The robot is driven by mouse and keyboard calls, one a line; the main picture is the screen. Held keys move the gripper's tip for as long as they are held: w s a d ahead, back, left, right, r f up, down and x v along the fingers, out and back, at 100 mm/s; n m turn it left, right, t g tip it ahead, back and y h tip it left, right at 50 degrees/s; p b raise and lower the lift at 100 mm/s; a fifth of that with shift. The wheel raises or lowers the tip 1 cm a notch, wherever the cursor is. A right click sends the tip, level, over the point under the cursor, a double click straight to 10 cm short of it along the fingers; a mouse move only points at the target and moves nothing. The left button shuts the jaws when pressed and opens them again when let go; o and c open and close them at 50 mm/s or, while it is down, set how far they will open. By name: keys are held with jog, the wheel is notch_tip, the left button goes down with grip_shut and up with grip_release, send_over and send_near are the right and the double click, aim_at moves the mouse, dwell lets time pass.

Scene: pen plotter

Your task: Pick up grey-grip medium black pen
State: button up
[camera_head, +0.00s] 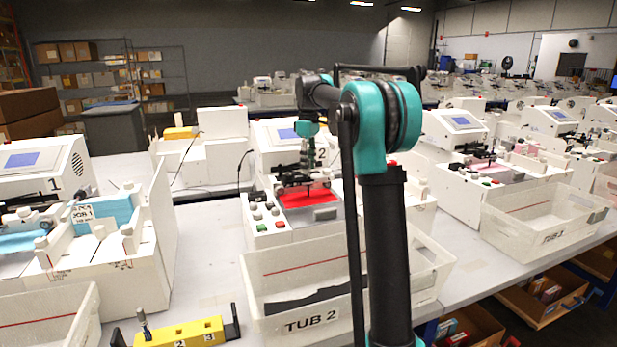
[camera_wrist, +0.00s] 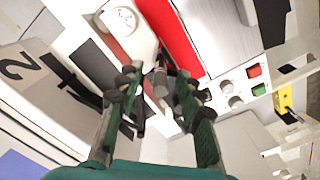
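In the wrist view, a short grey cylinder (camera_wrist: 161,82), apparently the grey-grip pen, stands between the dark fingertips of my gripper (camera_wrist: 158,92). The fingers are spread, with a gap visible on both sides of it, and I cannot tell any contact. In the head view, my gripper (camera_head: 302,172) points down over the plotter marked 2 (camera_head: 262,136), at its dark pen carriage (camera_head: 296,184). The pen cannot be made out clearly there among the dark parts. Red paper (camera_head: 308,196) lies on the plotter bed below, and shows in the wrist view (camera_wrist: 178,36).
A yellow pen stand (camera_head: 190,333) with one pen upright sits at the front left. Tub 2 (camera_head: 285,262) is in front of the plotter. Control buttons (camera_wrist: 244,84) lie close by the carriage.

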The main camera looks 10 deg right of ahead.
jog(key=shift+f, duration=0.8)
jog(key=shift+c, duration=0.4)
grip_shut()
jog(key=shift+r, duration=0.15)
